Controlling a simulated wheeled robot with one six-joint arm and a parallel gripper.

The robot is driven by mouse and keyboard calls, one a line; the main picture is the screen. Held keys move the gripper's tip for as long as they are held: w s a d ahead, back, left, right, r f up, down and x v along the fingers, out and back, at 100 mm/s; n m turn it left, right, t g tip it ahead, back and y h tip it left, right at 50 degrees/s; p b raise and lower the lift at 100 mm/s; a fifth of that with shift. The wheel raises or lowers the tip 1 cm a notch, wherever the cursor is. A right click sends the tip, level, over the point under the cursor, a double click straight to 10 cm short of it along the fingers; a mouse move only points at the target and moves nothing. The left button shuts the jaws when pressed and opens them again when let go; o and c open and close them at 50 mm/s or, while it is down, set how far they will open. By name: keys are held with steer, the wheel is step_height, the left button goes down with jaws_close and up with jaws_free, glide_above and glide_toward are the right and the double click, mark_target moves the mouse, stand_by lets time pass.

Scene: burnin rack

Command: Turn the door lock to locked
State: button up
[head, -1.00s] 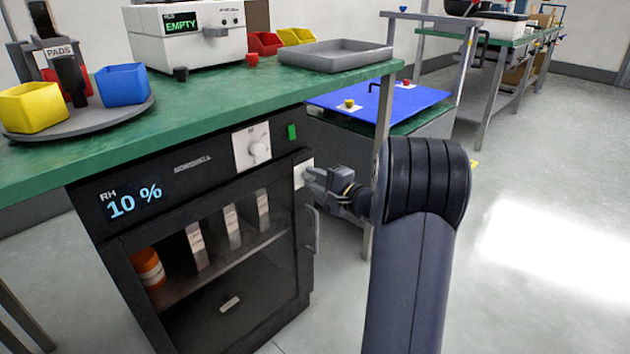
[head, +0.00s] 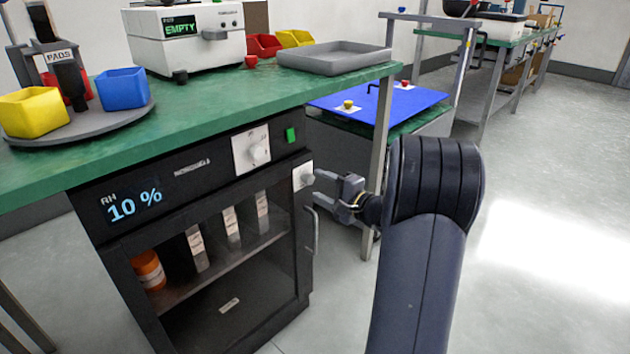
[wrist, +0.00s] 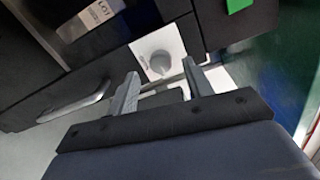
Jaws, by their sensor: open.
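The door lock (head: 304,176) is a small light knob on a white plate at the upper right corner of the dark cabinet's glass door (head: 225,290). In the wrist view the round grey lock knob (wrist: 159,62) sits on its white plate just beyond the fingertips. My gripper (head: 318,186) is open and empty, a short way to the right of the lock, apart from it. In the wrist view its two fingers (wrist: 160,82) point toward the plate, with the knob between and beyond them. I cannot read any marks on the lock plate.
A door handle (head: 313,232) hangs just below the lock. A larger dial (head: 252,149) and a green light (head: 291,135) are on the panel above. The green bench top (head: 220,105) overhangs the cabinet. A table leg (head: 379,160) stands close behind my gripper.

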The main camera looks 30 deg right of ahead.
mark_target(311, 181)
steer(key=p+v, duration=0.1)
steer(key=v, duration=0.6)
steer(key=shift+s+p, duration=0.2)
steer(key=shift+p, duration=0.1)
steer(key=shift+r, duration=0.1)
steer(key=b+x, duration=0.3)
steer(key=x, duration=0.7)
steer(key=shift+w, duration=0.35)
steer(key=shift+m, duration=0.3)
